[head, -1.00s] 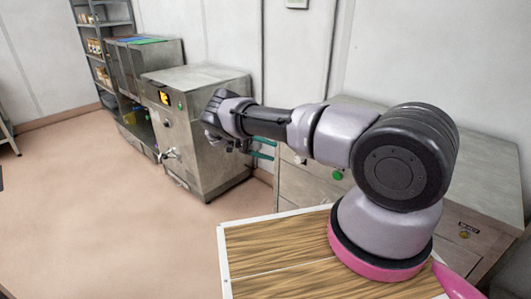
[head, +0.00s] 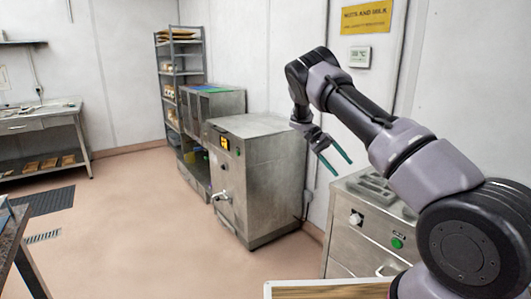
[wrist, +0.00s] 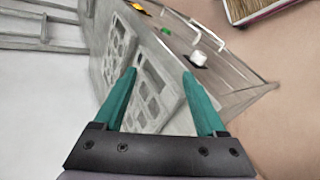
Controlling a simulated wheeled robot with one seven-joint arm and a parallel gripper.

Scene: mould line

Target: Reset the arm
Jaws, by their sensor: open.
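My gripper (head: 336,164) is in the right half of the head view, at the end of my raised and bent arm. Its two teal fingers are apart and point down to the right, with nothing between them. In the wrist view my gripper (wrist: 158,92) is also open and empty. Beyond the fingers there is a steel machine top with a grey mould (wrist: 122,50) that has several cavities. The fingers look apart from it.
The steel cabinet (head: 352,238) with a green button stands below my gripper. A steel machine (head: 265,180) with a tap is to its left. A shelf rack (head: 181,60) and a work table (head: 40,125) stand farther back. The floor between is clear.

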